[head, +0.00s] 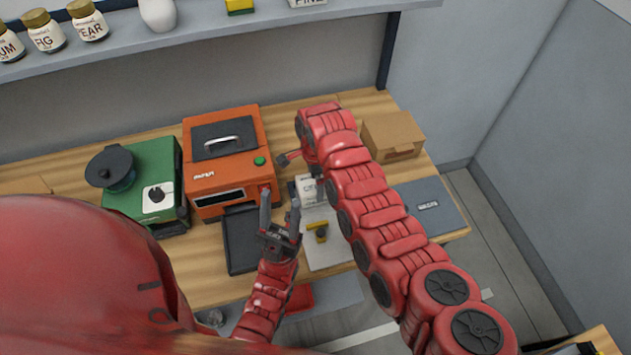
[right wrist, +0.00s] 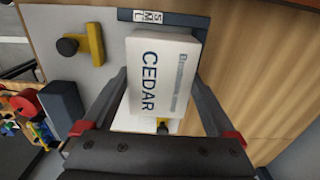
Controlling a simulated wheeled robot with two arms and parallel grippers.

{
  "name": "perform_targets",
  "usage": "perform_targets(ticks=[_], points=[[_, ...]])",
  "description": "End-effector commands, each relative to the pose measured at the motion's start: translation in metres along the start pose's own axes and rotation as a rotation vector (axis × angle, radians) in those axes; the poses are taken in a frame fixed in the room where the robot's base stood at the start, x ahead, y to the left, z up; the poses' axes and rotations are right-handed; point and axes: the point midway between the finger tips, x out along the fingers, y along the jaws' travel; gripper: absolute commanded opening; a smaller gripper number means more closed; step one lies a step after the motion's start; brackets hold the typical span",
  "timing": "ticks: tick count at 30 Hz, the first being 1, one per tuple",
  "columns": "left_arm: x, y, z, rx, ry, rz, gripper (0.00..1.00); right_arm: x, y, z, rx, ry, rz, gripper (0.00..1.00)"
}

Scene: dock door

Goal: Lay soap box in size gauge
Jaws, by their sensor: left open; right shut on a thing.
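The soap box is a white carton marked CEDAR (right wrist: 165,62). It also shows in the head view (head: 305,186), partly hidden by my right arm. My right gripper (right wrist: 158,88) is shut on it, one finger along each side. The size gauge is a pale board (right wrist: 112,62) with a dark strip lettered S, M, L and yellow pieces; it also shows in the head view (head: 328,257). The box is over the board beside the strip; I cannot tell whether it touches. My left gripper (head: 280,203) is open and empty, left of the board.
A dark tray (head: 239,255) lies left of the gauge. An orange machine (head: 205,180) and a green device (head: 145,190) stand behind. A cardboard box (head: 392,137) and a blue-grey flat panel (head: 432,212) are at the right. Jars stand on the shelf (head: 235,22) above.

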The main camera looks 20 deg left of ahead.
Motion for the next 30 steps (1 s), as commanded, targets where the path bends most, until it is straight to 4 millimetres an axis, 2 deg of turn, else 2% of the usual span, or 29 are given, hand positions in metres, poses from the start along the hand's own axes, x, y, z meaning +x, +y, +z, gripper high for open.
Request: perform_targets(ticks=[4,15,16,17,18,27,30], points=[[0.006,0.000,-0.001,0.000,0.000,0.000,0.50,0.009,0.000,0.001,-0.001,-0.001,-0.001,0.01],[0.000,0.000,0.000,0.000,0.000,0.000,0.50,0.016,0.000,0.001,0.000,-0.002,-0.001,0.01],[0.000,0.000,0.000,0.000,0.000,0.000,0.50,0.016,0.000,0.001,0.000,-0.002,-0.001,0.94],[0.001,0.000,0.000,0.000,0.000,0.000,0.50,0.015,0.001,0.001,0.000,-0.002,-0.001,0.99],[0.001,0.000,0.000,0.000,0.000,0.000,0.50,0.014,0.001,0.001,0.000,-0.002,0.000,1.00],[0.007,0.000,-0.001,0.000,0.000,0.000,0.50,0.009,0.001,0.000,0.000,-0.001,0.001,1.00],[0.001,0.000,0.000,0.000,0.000,0.000,0.50,0.006,0.000,0.000,0.000,-0.001,-0.001,1.00]])
